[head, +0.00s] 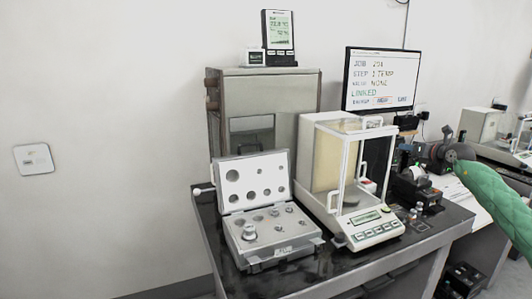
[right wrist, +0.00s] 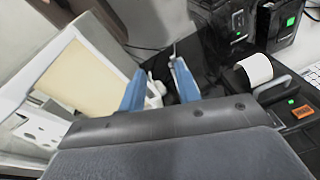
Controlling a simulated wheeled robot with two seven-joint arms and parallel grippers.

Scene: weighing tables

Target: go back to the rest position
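My right arm comes in from the right in the head view, in a green sleeve. Its gripper (head: 422,155) hangs over the right part of the table, beside the glass-walled balance (head: 365,228). In the right wrist view the two blue fingers of the right gripper (right wrist: 158,82) stand apart. Small white parts show behind and between them, and nothing appears to be gripped. The balance's pale panel (right wrist: 92,72) is left of the fingers in that view. My left gripper is not in view.
An open weight case (head: 268,249) lies left of the balance on the dark table (head: 320,271). A black printer (head: 418,190) with a paper roll (right wrist: 256,68) stands right of the balance. A monitor (head: 381,79) is behind. Another balance (head: 480,125) stands at far right.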

